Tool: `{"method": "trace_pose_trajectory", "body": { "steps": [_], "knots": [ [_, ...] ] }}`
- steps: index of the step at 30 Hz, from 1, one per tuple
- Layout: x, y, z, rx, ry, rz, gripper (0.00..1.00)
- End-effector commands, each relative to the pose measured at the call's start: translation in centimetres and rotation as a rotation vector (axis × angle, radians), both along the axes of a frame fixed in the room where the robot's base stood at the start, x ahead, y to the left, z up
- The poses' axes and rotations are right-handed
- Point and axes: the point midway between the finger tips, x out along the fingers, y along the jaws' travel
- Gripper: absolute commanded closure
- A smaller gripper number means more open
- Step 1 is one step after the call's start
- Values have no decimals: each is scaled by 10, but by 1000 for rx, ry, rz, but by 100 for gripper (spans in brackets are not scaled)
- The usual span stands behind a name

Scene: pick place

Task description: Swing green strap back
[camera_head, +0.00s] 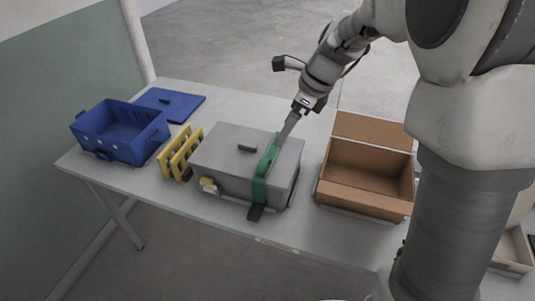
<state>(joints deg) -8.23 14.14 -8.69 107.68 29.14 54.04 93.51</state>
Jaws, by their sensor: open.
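A green strap (261,182) lies over the right part of a grey lidded box (222,154). It runs across the lid and down the front side, ending in a dark piece (255,212) at the box's lower front edge. My gripper (284,136) comes down from the upper right, its tip at the strap's rear end near the box's back edge. The jaws are open; their tips are too small to tell whether they touch the strap.
A blue crate (95,148) and a blue lid (177,103) are at the table's left. A yellow rack (172,161) stands close beside the grey box. An open cardboard box (366,201) stands to its right. The table (210,203) has a narrow clear strip in front.

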Motion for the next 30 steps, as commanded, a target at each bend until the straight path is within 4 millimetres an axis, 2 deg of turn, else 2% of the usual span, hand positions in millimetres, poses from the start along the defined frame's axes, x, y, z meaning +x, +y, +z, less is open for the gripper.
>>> {"method": "trace_pose_trajectory", "body": {
  "steps": [1, 6, 15, 21, 30],
  "knots": [
    [1, 5, -15, -1, 4, 2, 12],
    [5, 18, -49, -1, 4, 2, 12],
    [14, 38, -100, -1, 0, 2, 12],
    [16, 44, -115, 0, -1, 1, 12],
    [16, 45, -116, 0, -1, 1, 12]
  ]
}}
